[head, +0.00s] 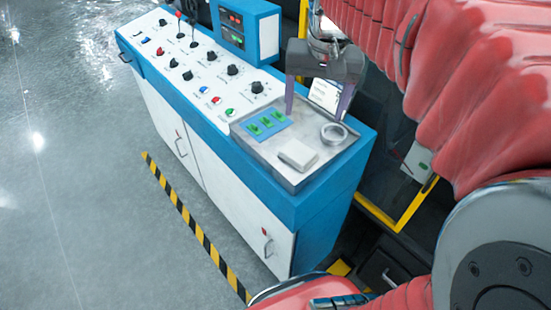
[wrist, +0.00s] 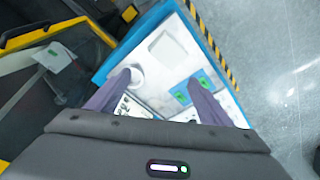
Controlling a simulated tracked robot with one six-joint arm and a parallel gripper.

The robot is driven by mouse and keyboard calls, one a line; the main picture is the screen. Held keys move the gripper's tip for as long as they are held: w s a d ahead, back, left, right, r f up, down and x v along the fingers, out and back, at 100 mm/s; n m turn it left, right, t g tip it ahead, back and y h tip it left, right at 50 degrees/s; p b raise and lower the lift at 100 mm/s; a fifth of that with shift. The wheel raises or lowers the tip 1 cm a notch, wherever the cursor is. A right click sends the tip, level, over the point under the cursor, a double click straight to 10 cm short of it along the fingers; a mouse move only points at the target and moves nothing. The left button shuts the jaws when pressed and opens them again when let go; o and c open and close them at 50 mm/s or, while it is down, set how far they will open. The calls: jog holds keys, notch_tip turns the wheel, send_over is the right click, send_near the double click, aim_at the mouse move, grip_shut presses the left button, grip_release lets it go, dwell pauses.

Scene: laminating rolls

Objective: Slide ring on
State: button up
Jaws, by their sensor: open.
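A small silver ring (head: 327,140) lies on the grey metal tray (head: 255,149) at the near end of the control console. It also shows in the wrist view (wrist: 139,85), close to the left fingertip. My gripper (head: 317,112) hangs above the tray with its fingers pointing down, spread apart and empty. In the head view the right finger is just above and behind the ring; contact cannot be told. In the wrist view the two fingers (wrist: 158,82) reach over the tray. I cannot make out a post or shaft for the ring.
A white block (head: 298,154) and a blue plate with green switches (head: 268,124) share the tray. Knobs and buttons cover the console (head: 190,60) beyond. A printed sheet (head: 325,95) is behind the fingers. A yellow frame (head: 402,213) stands at the right; the left floor is open.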

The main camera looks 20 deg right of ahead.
jog(key=s+a+f+n+t, duration=0.3)
jog(key=s+a+f+n, duration=0.3)
jog(key=s+a, duration=0.4)
jog(key=shift+s+a+f+y, duration=0.3)
jog(key=shift+s+a, duration=0.1)
jog(key=shift+a, duration=0.3)
